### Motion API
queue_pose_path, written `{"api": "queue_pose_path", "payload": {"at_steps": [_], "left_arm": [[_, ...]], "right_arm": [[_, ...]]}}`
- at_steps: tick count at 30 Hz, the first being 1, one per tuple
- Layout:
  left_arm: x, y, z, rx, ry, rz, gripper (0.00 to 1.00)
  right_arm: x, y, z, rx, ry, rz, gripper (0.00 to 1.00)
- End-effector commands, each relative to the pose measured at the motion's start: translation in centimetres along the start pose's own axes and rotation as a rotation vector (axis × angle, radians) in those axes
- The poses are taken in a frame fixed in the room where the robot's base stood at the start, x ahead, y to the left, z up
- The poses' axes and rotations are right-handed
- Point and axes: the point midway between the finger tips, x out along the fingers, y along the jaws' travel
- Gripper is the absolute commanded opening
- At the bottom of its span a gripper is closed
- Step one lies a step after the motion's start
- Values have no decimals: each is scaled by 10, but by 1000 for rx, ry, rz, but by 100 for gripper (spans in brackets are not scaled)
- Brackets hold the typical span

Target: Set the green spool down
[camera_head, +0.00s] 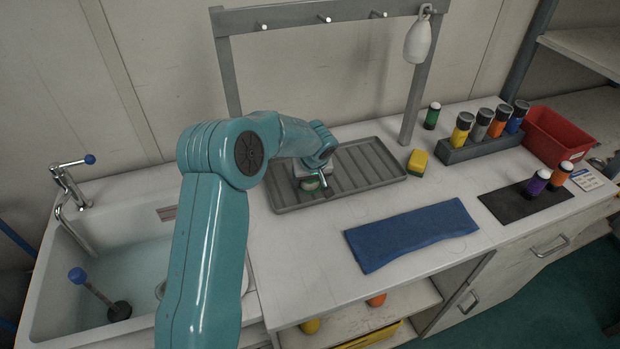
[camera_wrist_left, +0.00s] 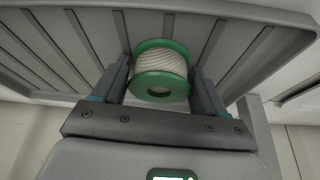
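The green spool (camera_wrist_left: 161,73), with green flanges and white line wound on it, sits between the two fingers of my left gripper (camera_wrist_left: 161,85). The fingers meet its sides in the left wrist view. In the head view my left gripper (camera_head: 314,181) is low over the grey ribbed drainer tray (camera_head: 372,163), near its left half. Only a bit of the spool (camera_head: 311,185) shows there, under the wrist. The ribbed tray (camera_wrist_left: 235,45) fills the background in the wrist view. I cannot tell whether the spool touches it. My right gripper is not in view.
A yellow-green sponge (camera_head: 417,162) lies right of the tray, and a blue cloth (camera_head: 412,235) in front. A sink (camera_head: 130,265) is at left. A pegged frame (camera_head: 330,14) rises behind. A bottle holder (camera_head: 482,147), red bin (camera_head: 557,133) and dark mat (camera_head: 512,207) are at right.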

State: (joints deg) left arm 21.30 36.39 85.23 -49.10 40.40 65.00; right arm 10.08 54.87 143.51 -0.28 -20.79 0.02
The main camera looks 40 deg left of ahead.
Motion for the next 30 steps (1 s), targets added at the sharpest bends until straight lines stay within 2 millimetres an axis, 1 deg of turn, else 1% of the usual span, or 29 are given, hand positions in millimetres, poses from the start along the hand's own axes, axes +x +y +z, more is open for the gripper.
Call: {"api": "queue_pose_path", "payload": {"at_steps": [1,2,10,13,14,17,24,27,30], "left_arm": [[0,0,0,0,0,0,89],[0,0,0,0,0,0,95],[-1,0,0,0,0,0,95],[-6,0,-2,0,0,0,95],[-8,0,-2,0,1,1,95],[-25,0,-2,1,4,3,95],[-83,1,-2,0,5,4,95],[-102,0,-2,-1,3,3,95],[-114,0,-2,1,2,2,95]], "right_arm": [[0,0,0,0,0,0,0],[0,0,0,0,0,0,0],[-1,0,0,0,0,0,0],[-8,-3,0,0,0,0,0],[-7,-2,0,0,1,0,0],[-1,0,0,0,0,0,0],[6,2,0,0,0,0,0],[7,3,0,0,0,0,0],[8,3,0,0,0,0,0]]}}
